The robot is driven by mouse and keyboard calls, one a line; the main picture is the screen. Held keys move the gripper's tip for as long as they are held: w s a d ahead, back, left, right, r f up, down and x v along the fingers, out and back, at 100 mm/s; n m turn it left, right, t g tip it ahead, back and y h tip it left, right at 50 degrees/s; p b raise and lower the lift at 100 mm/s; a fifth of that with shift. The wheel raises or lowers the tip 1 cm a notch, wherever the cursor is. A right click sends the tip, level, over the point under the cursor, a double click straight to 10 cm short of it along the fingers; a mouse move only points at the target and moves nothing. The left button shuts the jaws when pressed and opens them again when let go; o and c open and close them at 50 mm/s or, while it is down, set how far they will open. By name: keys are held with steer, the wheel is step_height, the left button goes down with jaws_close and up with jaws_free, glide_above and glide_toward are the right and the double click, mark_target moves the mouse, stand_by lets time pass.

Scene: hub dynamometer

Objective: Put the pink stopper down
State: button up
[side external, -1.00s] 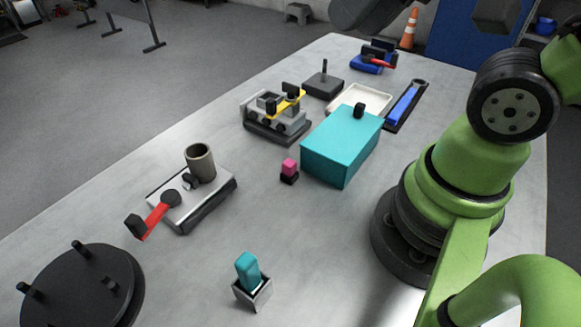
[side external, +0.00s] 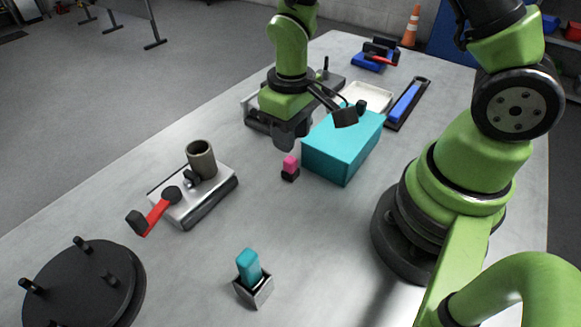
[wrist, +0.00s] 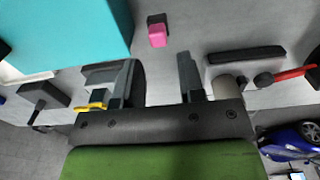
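The pink stopper (side external: 290,161) stands upright on a small black base on the table, just left of the teal box (side external: 341,150). In the wrist view the pink stopper (wrist: 157,37) lies beyond my fingertips, near the top middle, with its black part behind it. My gripper (side external: 291,143) hangs above and behind the stopper, pointing down. In the wrist view my gripper (wrist: 160,72) has its two fingers apart with nothing between them. The stopper is clear of the fingers.
A fixture with a grey cup (side external: 201,160) and red lever (side external: 157,213) stands left. A teal block (side external: 248,266) sits in a small holder in front. A black round plate (side external: 80,287) is front left. My arm partly hides a grey fixture (side external: 262,124). Bare table surrounds the stopper's front.

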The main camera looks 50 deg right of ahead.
mark_target(290, 159)
steer(key=shift+w+d+f, duration=0.1)
steer(key=shift+f, duration=1.8)
steer(key=shift+w+d+f, duration=0.1)
steer(key=shift+f, duration=1.75)
steer(key=c, duration=0.6)
steer(key=shift+r, duration=0.1)
steer(key=shift+c, duration=0.2)
